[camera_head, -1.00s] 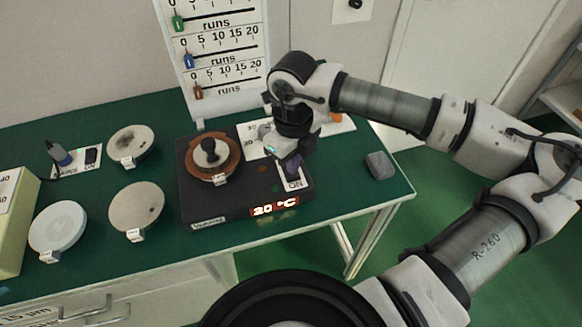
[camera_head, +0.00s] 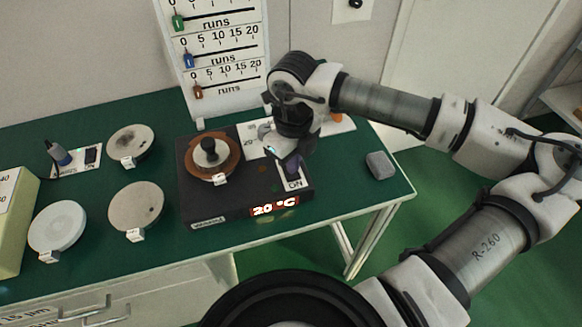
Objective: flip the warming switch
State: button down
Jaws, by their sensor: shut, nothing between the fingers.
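The black warming plate (camera_head: 226,207) stands on the green bench, and its red display (camera_head: 275,208) reads 20 °C. A copper-coloured disc with a black knob (camera_head: 209,152) rests on its left part. The warming switch is at the plate's right side, by a white label (camera_head: 295,183) marked ON; my gripper largely hides it, so I cannot tell its position. My gripper (camera_head: 293,168) is shut and empty, pointing down just over the label. I cannot tell whether it touches the switch.
Several round plates (camera_head: 136,206) lie on the left of the bench. A grey block (camera_head: 380,165) lies near the right edge. A runs board (camera_head: 222,60) stands behind.

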jog(key=shift+f+b, duration=0.9)
jog(key=shift+b, duration=0.1)
dwell(0.3)
jog(key=shift+r, duration=0.1)
jog(key=shift+r+p, duration=1.5)
jog(key=shift+r, duration=1.95)
